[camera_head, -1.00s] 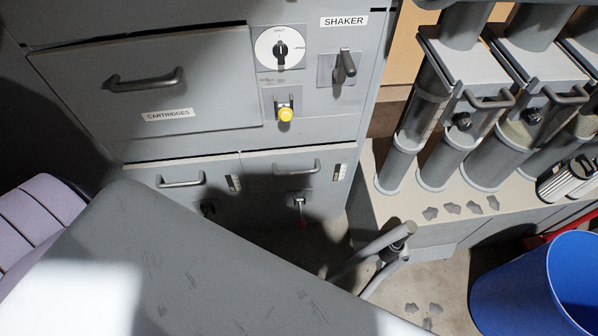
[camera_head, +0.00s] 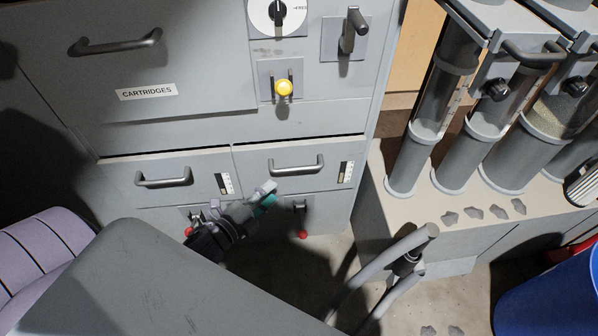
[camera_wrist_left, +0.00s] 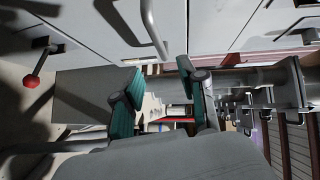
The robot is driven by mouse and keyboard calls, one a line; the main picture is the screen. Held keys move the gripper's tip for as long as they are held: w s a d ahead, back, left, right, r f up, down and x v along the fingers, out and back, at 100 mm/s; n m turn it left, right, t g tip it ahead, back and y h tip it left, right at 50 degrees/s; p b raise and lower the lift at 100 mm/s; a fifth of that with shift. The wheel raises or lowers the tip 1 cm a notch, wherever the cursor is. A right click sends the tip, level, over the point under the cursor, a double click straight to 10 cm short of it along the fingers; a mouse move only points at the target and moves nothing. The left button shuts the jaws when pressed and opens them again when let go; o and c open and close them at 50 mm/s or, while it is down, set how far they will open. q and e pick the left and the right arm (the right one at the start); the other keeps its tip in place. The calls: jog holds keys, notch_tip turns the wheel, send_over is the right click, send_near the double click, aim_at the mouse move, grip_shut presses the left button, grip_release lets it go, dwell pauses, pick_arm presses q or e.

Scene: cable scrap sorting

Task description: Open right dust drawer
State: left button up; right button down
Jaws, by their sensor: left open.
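The right dust drawer (camera_head: 265,184) is at the bottom of the grey cabinet, right of a similar drawer. It looks closed flush, with a grey bar handle (camera_head: 297,166) and a small gauge strip at its right. A lever with a red knob (camera_head: 303,234) hangs below it. My left gripper (camera_head: 269,194) is just below and left of that handle, apart from it and empty. In the left wrist view its teal fingers (camera_wrist_left: 160,98) are spread open. A bar handle (camera_wrist_left: 153,28) shows above them there; I cannot tell which drawer it belongs to. My right gripper is not in view.
The left drawer (camera_head: 205,164) and its red-knobbed lever (camera_head: 189,232) are beside my gripper. The cartridges drawer (camera_head: 190,60) is above. A tubular grey fixture (camera_head: 408,262) stands front right. Upright cylinders (camera_head: 425,120) and a blue bin (camera_head: 550,290) are further right.

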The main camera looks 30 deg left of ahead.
aim_at(299, 168)
pick_arm(q)
jog(key=shift+b+x, duration=0.65)
jog(key=shift+x, duration=5.7)
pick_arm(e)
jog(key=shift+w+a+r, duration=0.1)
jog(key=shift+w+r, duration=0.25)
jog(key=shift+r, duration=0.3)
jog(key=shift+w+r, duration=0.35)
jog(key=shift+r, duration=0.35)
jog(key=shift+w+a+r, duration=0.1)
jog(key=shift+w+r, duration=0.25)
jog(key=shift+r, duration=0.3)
pick_arm(q)
jog(key=shift+a, duration=0.1)
grip_shut()
